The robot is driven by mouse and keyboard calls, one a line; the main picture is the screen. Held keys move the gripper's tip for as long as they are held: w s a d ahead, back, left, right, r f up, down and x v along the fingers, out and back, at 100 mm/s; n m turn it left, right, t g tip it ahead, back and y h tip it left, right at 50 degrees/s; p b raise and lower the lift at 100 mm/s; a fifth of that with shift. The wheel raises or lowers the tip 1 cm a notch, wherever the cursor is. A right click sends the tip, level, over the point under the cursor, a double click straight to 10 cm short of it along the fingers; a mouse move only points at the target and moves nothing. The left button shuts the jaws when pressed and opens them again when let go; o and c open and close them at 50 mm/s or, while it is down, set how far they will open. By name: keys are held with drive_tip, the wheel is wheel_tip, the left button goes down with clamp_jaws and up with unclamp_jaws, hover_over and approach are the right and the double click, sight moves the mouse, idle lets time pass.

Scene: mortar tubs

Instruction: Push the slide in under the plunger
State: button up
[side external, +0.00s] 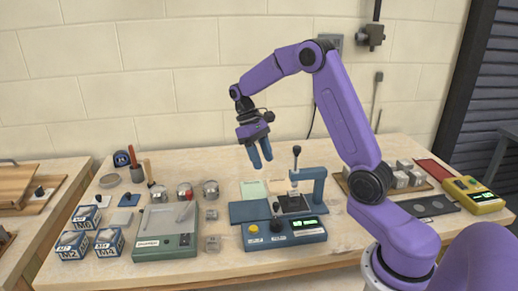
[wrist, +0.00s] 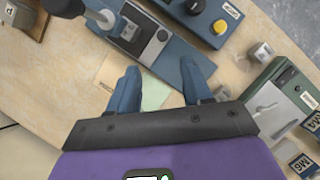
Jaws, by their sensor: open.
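In the wrist view, the plunger's pale shaft (wrist: 100,17) shows at upper left. The slide (side external: 293,204) looks like a dark plate low on the blue base; in the wrist view the slide (wrist: 148,40) is a dark and grey plate beside the plunger. I cannot tell how far under it is. My gripper (side external: 260,162) is open and empty, above and behind the base. Its fingers also show in the wrist view (wrist: 160,84).
A blue console (side external: 285,233) with a yellow button and black lever stands in front of the base. A pale green pad (side external: 253,190) lies behind it. A grey-green scale (side external: 166,232), metal pots and labelled boxes (side external: 73,246) are to the left. A yellow meter (side external: 472,194) is at right.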

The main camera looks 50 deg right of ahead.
drive_tip(key=shift+v, duration=1.3)
drive_tip(key=s+a+r+n+t+h, duration=0.1)
drive_tip(key=s+a+r+n+t, duration=0.15)
drive_tip(key=s+a+n, duration=0.65)
drive_tip(key=s+a+f+n, duration=0.1)
drive_tip(key=s+a, duration=0.1)
drive_tip(key=s, duration=0.4)
drive_tip(key=s+a+f+n+t+y, duration=0.1)
drive_tip(key=s+a, duration=0.2)
drive_tip(key=s, duration=0.4)
drive_tip(key=s+a+f+n+t, duration=0.1)
drive_tip(key=s+a, duration=0.2)
drive_tip(key=s, duration=0.3)
drive_tip(key=shift+s+n, duration=0.3)
drive_tip(key=shift+s, duration=0.05)
